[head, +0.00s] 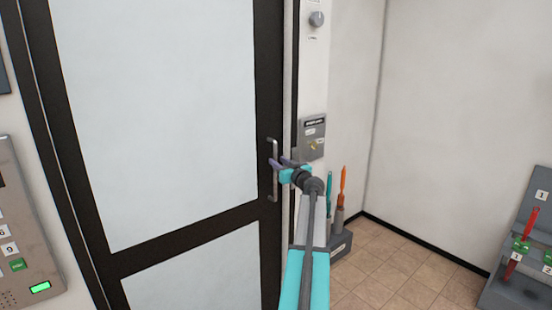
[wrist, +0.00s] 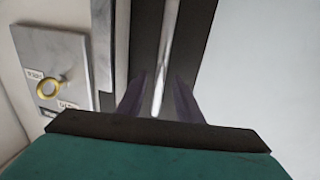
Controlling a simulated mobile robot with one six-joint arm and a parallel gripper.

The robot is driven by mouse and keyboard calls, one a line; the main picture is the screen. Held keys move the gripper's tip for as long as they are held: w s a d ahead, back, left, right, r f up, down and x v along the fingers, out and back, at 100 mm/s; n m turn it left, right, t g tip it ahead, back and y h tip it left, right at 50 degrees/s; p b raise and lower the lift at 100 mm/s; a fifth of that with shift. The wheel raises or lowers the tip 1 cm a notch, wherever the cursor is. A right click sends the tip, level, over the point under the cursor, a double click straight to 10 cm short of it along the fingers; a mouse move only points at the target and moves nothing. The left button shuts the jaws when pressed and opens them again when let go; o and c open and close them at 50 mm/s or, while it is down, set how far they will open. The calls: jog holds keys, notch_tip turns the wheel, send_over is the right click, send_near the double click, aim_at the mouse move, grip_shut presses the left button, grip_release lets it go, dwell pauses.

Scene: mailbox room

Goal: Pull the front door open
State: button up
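The front door (head: 165,120) has a dark frame and pale frosted panels; it fills the left and middle of the head view. It looks closed or nearly so. Its vertical silver bar handle (head: 274,183) is near the door's right edge. My gripper (head: 277,164) reaches the handle at its mid-height. In the wrist view, the two purple fingers of my gripper (wrist: 158,88) stand apart, one on each side of the handle (wrist: 166,50). Gaps show between the fingers and the bar, so my gripper is open around it.
A grey lock plate with a brass key (head: 312,145) is on the wall right of the door, with a round knob (head: 316,19) above. A keypad panel (head: 22,225) is at left. A holder with tools (head: 341,243) and a grey rack (head: 525,245) stand right. Tiled floor between is clear.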

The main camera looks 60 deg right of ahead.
aim_at(276, 160)
jog(key=shift+p+x, duration=0.5)
jog(key=shift+x, duration=1.15)
grip_shut()
